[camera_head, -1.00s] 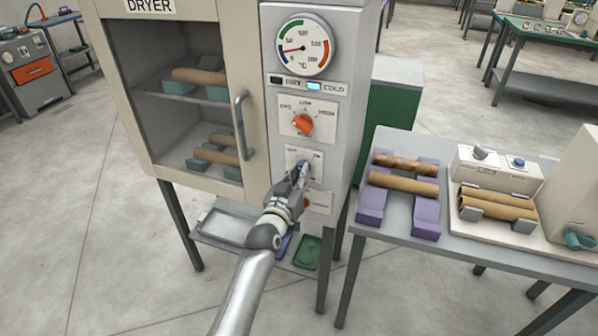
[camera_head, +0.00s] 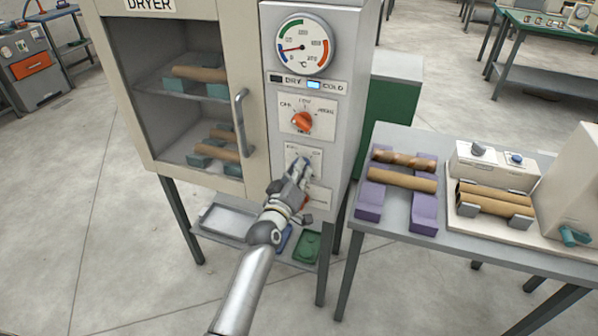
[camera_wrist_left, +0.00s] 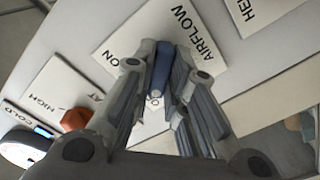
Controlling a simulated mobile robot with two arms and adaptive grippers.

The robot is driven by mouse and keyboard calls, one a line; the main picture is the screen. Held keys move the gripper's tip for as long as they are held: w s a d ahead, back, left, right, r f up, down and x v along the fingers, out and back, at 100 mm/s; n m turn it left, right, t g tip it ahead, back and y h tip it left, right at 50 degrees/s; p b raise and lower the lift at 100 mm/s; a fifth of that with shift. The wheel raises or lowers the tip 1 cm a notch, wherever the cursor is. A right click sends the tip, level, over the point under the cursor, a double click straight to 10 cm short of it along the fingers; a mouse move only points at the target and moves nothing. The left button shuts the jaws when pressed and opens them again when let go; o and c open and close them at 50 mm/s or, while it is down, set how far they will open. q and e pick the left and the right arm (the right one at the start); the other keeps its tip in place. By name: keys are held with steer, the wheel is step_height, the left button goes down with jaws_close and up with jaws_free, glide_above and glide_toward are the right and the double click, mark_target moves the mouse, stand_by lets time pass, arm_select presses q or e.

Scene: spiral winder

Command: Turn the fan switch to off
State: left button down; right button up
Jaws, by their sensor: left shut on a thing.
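The fan switch, a small blue lever (camera_wrist_left: 161,66), sits on a white plate (camera_wrist_left: 118,28) lettered AIRFLOW and ON in the left wrist view. In the head view this plate (camera_head: 291,152) is on the dryer's front, under the orange knob. My left gripper (camera_head: 303,166) is at the plate, with its fingers closed around the lever. The left wrist view shows both fingers, one on each side of the lever. The fingers hide most of the switch in the head view. My right gripper is in neither view.
The dryer (camera_head: 258,120) has a glass door with a handle (camera_head: 240,122) left of the panel. The orange heat knob (camera_head: 302,121) is just above my gripper. A table (camera_head: 400,226) with purple holders (camera_head: 369,207) stands to the right. Trays lie on the shelf below.

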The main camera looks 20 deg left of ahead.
arm_select(q)
steer(key=shift+r, duration=0.1)
steer(key=c, duration=1.4)
jaws_free()
steer(key=shift+c, duration=0.2)
steer(key=shift+s, duration=0.1)
steer(key=s, duration=1.2)
steer(key=shift+a, duration=0.2)
steer(key=shift+w, duration=0.1)
